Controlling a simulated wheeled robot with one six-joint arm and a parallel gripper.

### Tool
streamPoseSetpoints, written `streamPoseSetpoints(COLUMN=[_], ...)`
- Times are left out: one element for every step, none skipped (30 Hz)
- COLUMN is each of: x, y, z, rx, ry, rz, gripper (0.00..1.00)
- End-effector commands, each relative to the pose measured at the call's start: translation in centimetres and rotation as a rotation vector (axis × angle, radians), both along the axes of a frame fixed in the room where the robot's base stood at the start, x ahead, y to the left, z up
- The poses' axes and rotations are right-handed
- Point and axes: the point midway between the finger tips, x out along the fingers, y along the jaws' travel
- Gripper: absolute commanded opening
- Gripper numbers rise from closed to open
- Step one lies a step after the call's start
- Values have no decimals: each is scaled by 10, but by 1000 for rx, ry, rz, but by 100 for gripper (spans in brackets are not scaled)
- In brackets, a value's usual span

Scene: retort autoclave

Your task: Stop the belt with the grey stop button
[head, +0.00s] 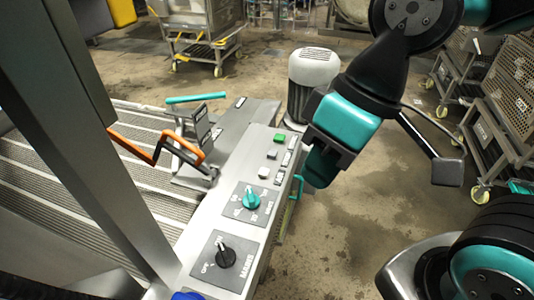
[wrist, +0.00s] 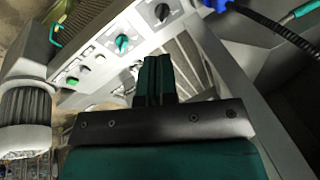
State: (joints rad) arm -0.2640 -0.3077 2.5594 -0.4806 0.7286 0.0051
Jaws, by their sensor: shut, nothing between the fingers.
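In the wrist view my gripper (wrist: 155,62) shows two teal fingers shut together, empty.
A teal knob (head: 250,198) and a black MAINS knob (head: 226,256) sit lower on the panel. A teal handle (head: 298,186) is on the panel's right side. An orange lever (head: 150,152) stands over the slatted belt (head: 75,190). A motor (head: 312,78) stands behind.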

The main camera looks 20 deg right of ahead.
Motion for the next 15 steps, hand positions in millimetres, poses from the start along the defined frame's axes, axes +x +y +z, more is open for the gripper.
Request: streamPoseSetpoints(x=[5,9,18,27,38,56,71,87,111,129,147,170,187,203,221], y=[1,2,3,4,6,10,12,14,15,16,15,13,11,8,2], z=[1,2,3,3,3,3,1,-1,-5,-10,-15,-24,-31,-38,-50], rx=[6,12,23,35,49,76,98,125,163,196,230,278,316,354,405], ry=[4,10,20,33,47,68,89,110,143,171,199,238,268,298,340], rz=[-23,-49,-100,-151,-214,-317,-403,-498,-637,-744,-854,-998,-1106,-1208,-1341], gripper=[0,0,0,0,0,0,0,0,0,0,0,0,0,0,0])
